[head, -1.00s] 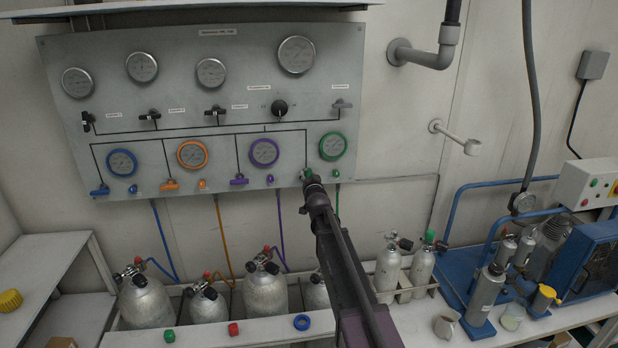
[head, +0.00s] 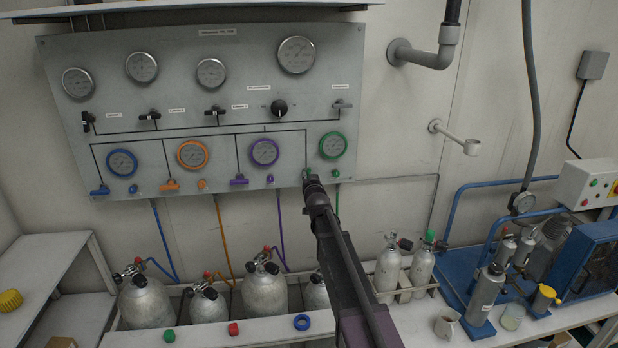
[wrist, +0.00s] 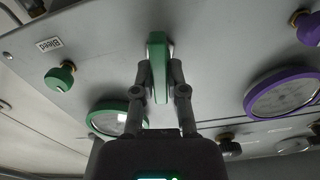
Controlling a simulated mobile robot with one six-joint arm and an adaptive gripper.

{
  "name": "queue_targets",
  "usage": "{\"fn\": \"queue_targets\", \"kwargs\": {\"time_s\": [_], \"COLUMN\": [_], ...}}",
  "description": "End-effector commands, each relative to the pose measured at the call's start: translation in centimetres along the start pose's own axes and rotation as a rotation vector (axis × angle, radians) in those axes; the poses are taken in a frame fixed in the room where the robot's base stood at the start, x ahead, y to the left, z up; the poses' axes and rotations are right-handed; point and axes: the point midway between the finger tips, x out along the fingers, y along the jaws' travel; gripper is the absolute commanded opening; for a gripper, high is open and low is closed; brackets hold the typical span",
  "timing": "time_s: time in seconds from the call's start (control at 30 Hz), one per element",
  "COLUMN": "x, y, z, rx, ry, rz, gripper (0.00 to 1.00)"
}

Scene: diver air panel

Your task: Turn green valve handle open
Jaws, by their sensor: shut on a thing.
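The green valve handle (wrist: 158,60) shows in the wrist view as a green bar standing between my fingers, running lengthwise in the picture. My gripper (wrist: 160,72) is shut on it, with one finger on each side. In the head view my gripper (head: 311,181) is at the lower right of the grey panel (head: 215,105), below the green-ringed gauge (head: 333,146). There my gripper hides most of the handle, and only a bit of green shows at its tip.
A green bleed knob (wrist: 60,77) is close to the handle in the wrist view. The purple handle (head: 239,181), orange handle (head: 170,186) and blue handle (head: 99,191) line the panel's lower edge to the left. Cylinders (head: 265,293) stand below.

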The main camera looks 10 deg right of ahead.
Motion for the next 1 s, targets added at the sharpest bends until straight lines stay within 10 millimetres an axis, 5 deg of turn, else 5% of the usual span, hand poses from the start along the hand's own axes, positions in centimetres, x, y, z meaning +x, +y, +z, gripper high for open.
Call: {"fn": "queue_targets", "kwargs": {"time_s": [0.33, 0.37, 0.47, 1.0], "x": [0.08, 0.09, 0.08, -0.59], "y": [-0.01, -0.01, 0.0, 0.04], "z": [-0.05, -0.05, -0.05, -0.02], "rx": [-0.032, -0.032, -0.032, -0.031], "ry": [0.001, 0.002, 0.001, 0.0], "rz": [-0.001, -0.001, 0.0, 0.0], "gripper": [0.0, 0.23, 0.52, 0.52]}}
